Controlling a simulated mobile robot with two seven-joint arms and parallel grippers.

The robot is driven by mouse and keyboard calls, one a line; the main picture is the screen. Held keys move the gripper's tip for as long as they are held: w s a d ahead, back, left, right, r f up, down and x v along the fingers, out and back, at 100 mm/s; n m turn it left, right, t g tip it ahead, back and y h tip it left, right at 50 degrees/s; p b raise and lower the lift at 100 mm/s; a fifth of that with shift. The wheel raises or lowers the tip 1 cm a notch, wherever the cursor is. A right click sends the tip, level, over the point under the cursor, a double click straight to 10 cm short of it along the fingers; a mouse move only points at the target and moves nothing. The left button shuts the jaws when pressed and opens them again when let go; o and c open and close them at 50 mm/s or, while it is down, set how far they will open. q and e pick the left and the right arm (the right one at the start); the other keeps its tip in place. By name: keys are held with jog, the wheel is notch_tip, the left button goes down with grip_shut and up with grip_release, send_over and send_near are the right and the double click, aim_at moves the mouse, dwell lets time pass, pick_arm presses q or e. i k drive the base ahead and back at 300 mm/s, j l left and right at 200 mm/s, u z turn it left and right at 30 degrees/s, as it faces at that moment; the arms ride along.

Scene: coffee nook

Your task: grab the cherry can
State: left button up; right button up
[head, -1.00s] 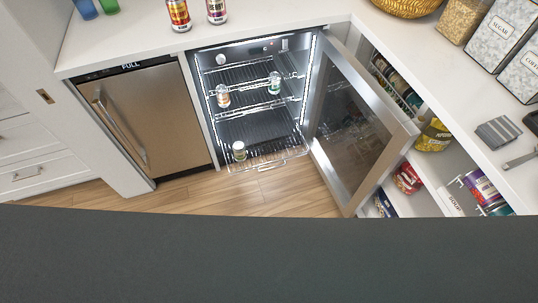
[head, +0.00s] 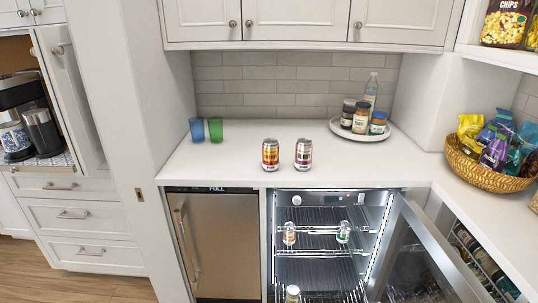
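Two cans stand upright side by side on the white counter in the head view: a yellow, red and dark can (head: 270,154) and a white, red and purple can (head: 303,154). Inside the open, lit fridge (head: 330,240) are an orange and white can (head: 289,233) and a green and white can (head: 343,231) on a wire shelf. A pale-topped container (head: 292,294) stands lower, cut by the bottom edge. The labels are too small to tell which is cherry. Neither of my grippers is in view.
The fridge's glass door (head: 420,250) stands open to the right. Blue (head: 196,130) and green (head: 215,129) cups stand left on the counter. A tray (head: 360,133) of jars and a bottle is at the back. A snack basket (head: 485,174) is at right. The counter front is mostly clear.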

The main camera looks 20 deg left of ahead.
aim_at(270, 146)
jog(key=i+l+u, duration=0.15)
jog(key=i+l, duration=0.6)
